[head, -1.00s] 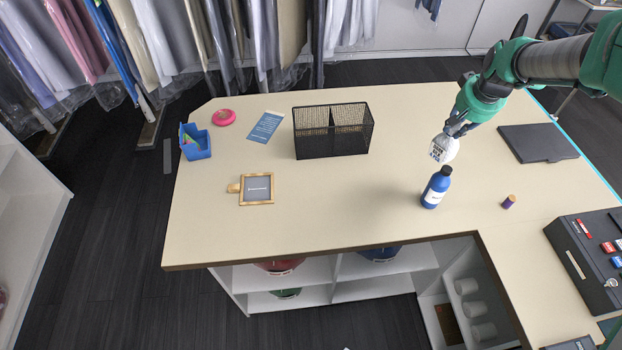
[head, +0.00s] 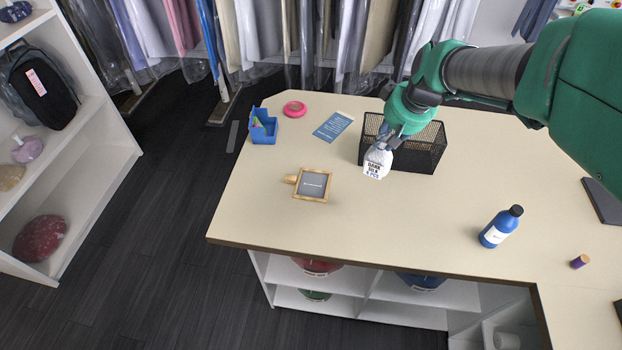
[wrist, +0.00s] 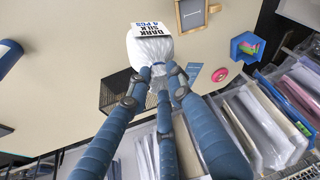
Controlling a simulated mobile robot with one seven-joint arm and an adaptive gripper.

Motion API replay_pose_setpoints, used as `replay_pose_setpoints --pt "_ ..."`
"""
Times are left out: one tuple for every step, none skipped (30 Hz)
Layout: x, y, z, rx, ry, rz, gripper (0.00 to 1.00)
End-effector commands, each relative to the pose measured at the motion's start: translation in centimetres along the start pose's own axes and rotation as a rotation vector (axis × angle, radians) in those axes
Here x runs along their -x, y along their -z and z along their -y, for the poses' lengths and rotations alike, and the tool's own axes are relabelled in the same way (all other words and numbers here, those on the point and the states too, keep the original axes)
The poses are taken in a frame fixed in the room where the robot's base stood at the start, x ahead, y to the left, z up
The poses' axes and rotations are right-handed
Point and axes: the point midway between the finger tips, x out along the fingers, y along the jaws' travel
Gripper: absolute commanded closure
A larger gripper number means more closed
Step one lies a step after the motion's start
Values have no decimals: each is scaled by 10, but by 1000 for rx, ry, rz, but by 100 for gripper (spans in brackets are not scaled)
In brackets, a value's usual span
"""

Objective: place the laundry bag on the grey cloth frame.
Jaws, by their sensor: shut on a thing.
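The laundry bag (head: 377,163) is small and white, with a label reading "DARK SILK 4 PCS". My gripper (head: 386,142) is shut on its gathered top, and the bag hangs in front of the black wire basket. The bag (wrist: 150,47) also fills the top middle of the wrist view, between my fingertips (wrist: 158,72). The grey cloth frame (head: 313,185) is a small wooden-edged square with a grey panel and a short handle, lying on the table left of the bag. The frame (wrist: 191,14) shows at the wrist view's top edge. The bag's height above the table is hard to tell.
The black wire basket (head: 427,157) stands just behind the bag. A blue card (head: 333,126), a pink ring (head: 294,109) and a blue bin (head: 264,128) lie behind the frame. A blue bottle (head: 500,227) stands at right. The table around the frame is clear.

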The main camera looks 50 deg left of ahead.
Motion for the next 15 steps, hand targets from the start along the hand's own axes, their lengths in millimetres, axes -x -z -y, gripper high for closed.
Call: replay_pose_setpoints --pt "-2 5 22 37 15 -2 100" --pt "-3 7 34 59 23 -2 100" --pt "-4 10 49 85 35 -3 100" --pt "-5 12 60 105 43 -3 100" --pt "-6 13 71 124 51 -3 100" --pt "-6 15 84 147 61 -3 100" --pt "-7 16 94 164 68 -3 100" --pt "-7 17 103 181 75 -3 100" --pt "-8 18 114 200 83 -3 100" --pt "-8 18 121 212 88 -3 100" --pt "-8 19 129 226 94 -4 100" --pt "-8 19 137 241 100 -4 100" --pt "-8 20 143 252 105 -5 100" --pt "-9 20 149 262 110 -5 100" --pt "-9 20 157 275 115 -5 100"
